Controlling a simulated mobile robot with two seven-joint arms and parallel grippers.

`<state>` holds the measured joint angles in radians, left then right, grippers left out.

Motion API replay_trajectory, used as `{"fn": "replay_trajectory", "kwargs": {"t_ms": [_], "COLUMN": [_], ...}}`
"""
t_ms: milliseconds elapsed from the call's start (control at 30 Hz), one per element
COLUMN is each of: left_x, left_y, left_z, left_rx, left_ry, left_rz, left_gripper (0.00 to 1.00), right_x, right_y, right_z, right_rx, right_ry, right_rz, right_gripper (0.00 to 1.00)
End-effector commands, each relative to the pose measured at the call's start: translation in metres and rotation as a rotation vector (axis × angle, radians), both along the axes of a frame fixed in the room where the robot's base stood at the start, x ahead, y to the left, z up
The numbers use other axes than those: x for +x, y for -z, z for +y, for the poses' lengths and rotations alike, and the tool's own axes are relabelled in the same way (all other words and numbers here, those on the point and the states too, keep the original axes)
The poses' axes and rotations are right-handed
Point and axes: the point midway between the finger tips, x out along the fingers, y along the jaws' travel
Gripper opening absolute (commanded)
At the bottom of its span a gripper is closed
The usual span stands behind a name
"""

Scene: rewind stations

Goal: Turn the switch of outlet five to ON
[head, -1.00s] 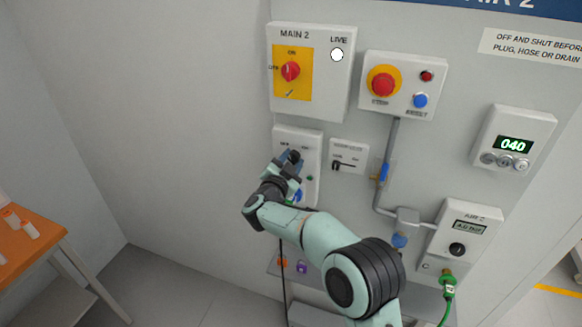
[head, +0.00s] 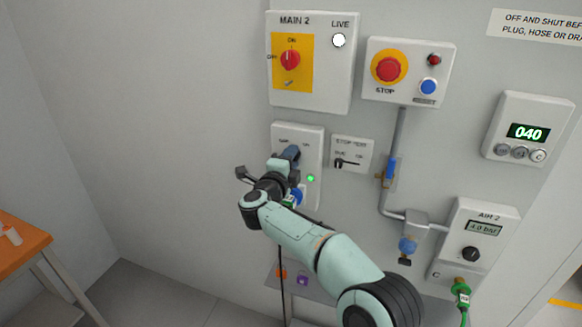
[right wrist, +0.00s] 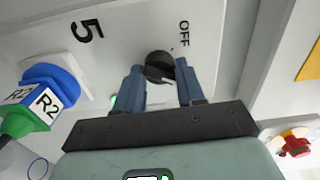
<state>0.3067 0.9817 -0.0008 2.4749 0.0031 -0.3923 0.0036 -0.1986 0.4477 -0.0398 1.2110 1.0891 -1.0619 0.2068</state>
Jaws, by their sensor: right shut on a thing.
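Outlet five (head: 313,137) is a white wall box under the MAIN 2 panel. The right wrist view shows its "5" and "OFF" labels and its black switch knob (right wrist: 158,64). My right gripper (head: 291,154) is shut on the knob, with one blue finger on each side. The gripper hides most of the knob in the head view, and I cannot read its exact pointing. A small green lamp (head: 310,178) on the box is lit. A blue connector (right wrist: 50,88) marked R2 sits at the box's socket. My left gripper is not in view.
MAIN 2 (head: 335,85) is above, its red knob (head: 290,60) toward ON and its LIVE lamp white. The emergency stop box (head: 410,92), a small switch plate (head: 352,145) and the air unit (head: 487,215) are to the right. The wall at left is clear.

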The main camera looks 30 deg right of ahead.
Motion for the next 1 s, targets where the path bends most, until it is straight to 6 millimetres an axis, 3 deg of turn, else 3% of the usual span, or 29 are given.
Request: {"fn": "replay_trajectory", "kwargs": {"t_ms": [400, 1000], "left_x": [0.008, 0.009], "left_y": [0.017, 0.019], "left_z": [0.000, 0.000], "left_rx": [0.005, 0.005], "left_ry": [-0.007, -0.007], "left_rz": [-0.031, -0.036], "left_gripper": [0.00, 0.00], "right_x": [0.000, 0.000], "right_y": [0.002, 0.001], "right_z": [0.000, 0.000], "right_rx": [0.149, 0.181], "right_ry": [0.001, 0.001], "right_rz": [-0.174, -0.211], "right_gripper": [0.08, 0.08]}}
